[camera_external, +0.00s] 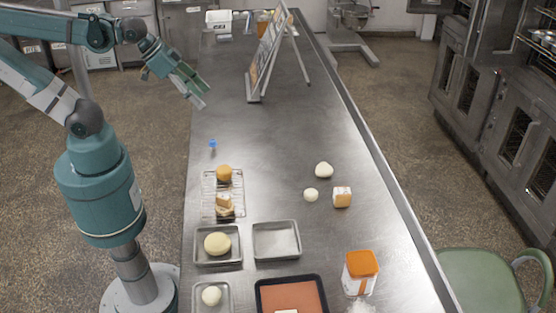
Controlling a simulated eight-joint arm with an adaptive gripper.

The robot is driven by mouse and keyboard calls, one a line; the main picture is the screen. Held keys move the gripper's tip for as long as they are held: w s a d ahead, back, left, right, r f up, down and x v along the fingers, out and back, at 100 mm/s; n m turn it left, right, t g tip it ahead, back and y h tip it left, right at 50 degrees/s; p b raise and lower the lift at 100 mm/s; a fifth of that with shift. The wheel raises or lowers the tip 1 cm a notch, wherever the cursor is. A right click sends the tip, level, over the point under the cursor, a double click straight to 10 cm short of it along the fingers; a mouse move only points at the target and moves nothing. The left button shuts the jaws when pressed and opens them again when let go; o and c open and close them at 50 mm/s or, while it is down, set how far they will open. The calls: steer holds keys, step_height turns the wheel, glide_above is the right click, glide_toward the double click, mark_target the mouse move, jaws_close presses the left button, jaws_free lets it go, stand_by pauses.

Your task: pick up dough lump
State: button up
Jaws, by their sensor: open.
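Several pale, rounded lumps that look like dough are in view, and I cannot tell which one the task means. A flattened round lump (217,243) sits in a metal tray at the left, and another small lump (211,295) sits in a tray at the front left. My gripper (202,94) is open and empty, up by the table's left edge, well away from all the lumps.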

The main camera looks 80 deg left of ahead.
steer(key=shift+w, duration=0.1)
steer(key=w+d+f+m+g+h+p, duration=0.15)
steer(key=w+m, duration=0.35)
steer(key=w, duration=1.8)
steer(key=w+d+f+m+g+h+p, duration=0.1)
steer(key=w+f+m, duration=0.3)
steer(key=w+f, duration=1.4)
steer(key=shift+w+d+f+g+h, duration=0.15)
steer(key=shift+d+f+g+h, duration=0.45)
steer(key=shift+f, duration=0.85)
steer(key=shift+a, duration=0.25)
